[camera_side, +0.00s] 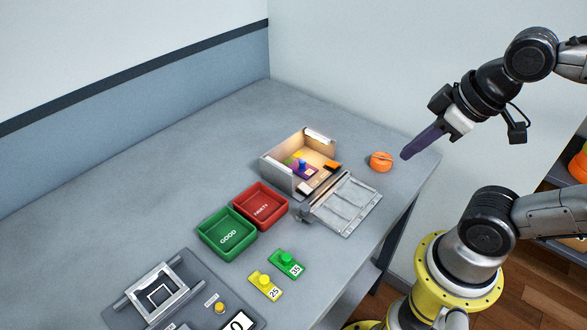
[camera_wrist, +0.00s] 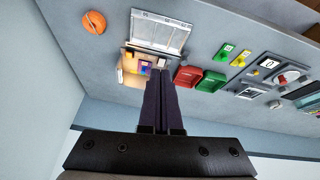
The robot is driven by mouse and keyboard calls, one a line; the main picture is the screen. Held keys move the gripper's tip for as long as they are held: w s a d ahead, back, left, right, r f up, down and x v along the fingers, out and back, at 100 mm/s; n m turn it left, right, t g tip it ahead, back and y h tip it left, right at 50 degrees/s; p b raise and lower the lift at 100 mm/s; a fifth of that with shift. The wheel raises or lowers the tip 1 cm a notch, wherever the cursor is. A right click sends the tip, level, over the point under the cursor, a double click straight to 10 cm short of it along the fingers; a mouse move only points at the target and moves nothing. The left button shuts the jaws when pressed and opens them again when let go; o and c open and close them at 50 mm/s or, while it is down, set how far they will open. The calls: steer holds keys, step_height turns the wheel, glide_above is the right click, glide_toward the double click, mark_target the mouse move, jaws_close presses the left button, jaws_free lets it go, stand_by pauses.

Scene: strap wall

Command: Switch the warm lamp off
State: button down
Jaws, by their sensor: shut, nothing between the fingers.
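My gripper (camera_side: 405,156) has long dark purple fingers, pressed together and empty. It hangs above the right end of the table, up and to the right of a round orange object (camera_side: 380,161). In the wrist view the gripper's tips (camera_wrist: 160,71) overlap the open box in the picture, with nothing between them. The box (camera_side: 272,169) is light-walled, and its inside glows warm. White strips sit at its walls, one at the back (camera_side: 320,135). I cannot tell which part is the warm lamp or its switch. The orange object also shows in the wrist view (camera_wrist: 94,22).
A grey ribbed panel (camera_side: 346,204) lies flat in front of the box. Red (camera_side: 260,206) and green (camera_side: 228,233) trays stand left of it. Yellow (camera_side: 265,286) and green (camera_side: 287,264) knobbed plates and a grey device (camera_side: 185,305) lie nearer. The table's back left is clear.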

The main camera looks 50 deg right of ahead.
steer(key=shift+m, duration=0.6)
steer(key=c, duration=0.9)
jaws_free()
steer(key=shift+m, duration=1.1)
steer(key=o, duration=0.5)
steer(key=r+m, duration=0.1)
steer(key=w+r+m, duration=0.1)
steer(key=shift+r+m, duration=0.25)
steer(key=shift+m, duration=0.15)
steer(key=shift+c, duration=0.2)
steer(key=m+g, duration=0.7)
steer(key=m, duration=0.7)
glide_above(332, 164)
steer(key=w, duration=0.3)
step_height(332, 164, down, 9)
steer(key=s+f, duration=0.1)
steer(key=f, duration=0.7)
steer(key=s+f, duration=0.1)
steer(key=f, duration=0.4)
steer(key=shift+s+f, duration=0.1)
steer(key=shift+s, duration=0.2)
